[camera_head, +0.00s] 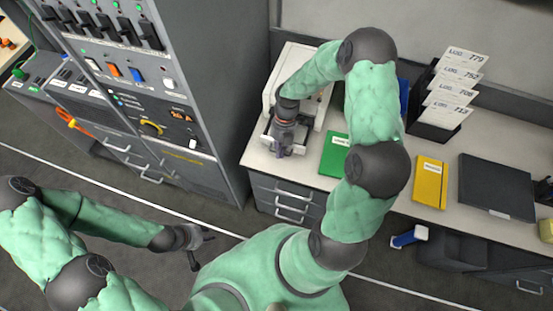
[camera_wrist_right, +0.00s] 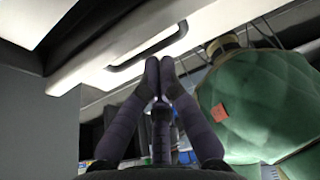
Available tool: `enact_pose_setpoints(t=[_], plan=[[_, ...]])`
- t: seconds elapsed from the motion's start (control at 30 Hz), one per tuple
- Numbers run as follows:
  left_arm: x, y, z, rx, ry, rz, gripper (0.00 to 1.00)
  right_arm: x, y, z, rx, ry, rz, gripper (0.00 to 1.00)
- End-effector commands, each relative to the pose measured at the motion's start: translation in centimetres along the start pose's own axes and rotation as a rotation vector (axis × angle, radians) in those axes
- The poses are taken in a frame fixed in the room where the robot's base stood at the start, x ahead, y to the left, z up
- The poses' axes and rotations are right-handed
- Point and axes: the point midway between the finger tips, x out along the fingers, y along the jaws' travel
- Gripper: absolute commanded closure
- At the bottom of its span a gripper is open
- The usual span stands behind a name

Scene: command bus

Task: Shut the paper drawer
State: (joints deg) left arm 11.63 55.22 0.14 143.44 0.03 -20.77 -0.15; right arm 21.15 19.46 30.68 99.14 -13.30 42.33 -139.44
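A white printer (camera_head: 313,108) stands at the left end of the desk. Its paper drawer (camera_head: 302,138) appears to stick out at the front, partly hidden by my right gripper. My right gripper (camera_head: 281,152) points down at the drawer front. In the right wrist view, its two fingers (camera_wrist_right: 160,72) meet at the tips with nothing seen between them. They are close to a white front with a dark-rimmed slot (camera_wrist_right: 148,50); I cannot tell whether they touch it. My left gripper (camera_head: 203,250) is open and empty above the floor, away from the desk.
A green book (camera_head: 334,155) lies just right of the printer. A card rack (camera_head: 440,117), a yellow book (camera_head: 430,182) and a dark flat case (camera_head: 497,186) are further right. A tall grey control cabinet (camera_head: 212,70) stands left of the desk.

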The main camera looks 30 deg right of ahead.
Motion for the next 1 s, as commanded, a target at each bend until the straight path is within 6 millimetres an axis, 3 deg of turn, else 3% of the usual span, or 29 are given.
enact_pose_setpoints(t=[0.1, 0.33, 0.8, 1.0], plan=[[0.0, 0.0, 0.0, 0.000, 0.000, 0.000, 0.73, -0.5, 0.0, 1.5, 0.003, -0.001, 0.001, 1.00], [0.0, 0.0, 0.0, 0.000, 0.000, 0.000, 0.73, -1.0, 0.0, 2.7, 0.001, 0.000, 0.000, 1.00], [0.0, 0.0, 0.0, 0.000, 0.000, 0.000, 0.73, -1.0, 0.0, 2.7, 0.000, 0.000, 0.000, 1.00], [-0.5, 0.2, 0.0, 0.000, 0.000, 0.000, 0.73, -1.1, 1.3, 1.5, -0.003, -0.001, 0.000, 1.00]])
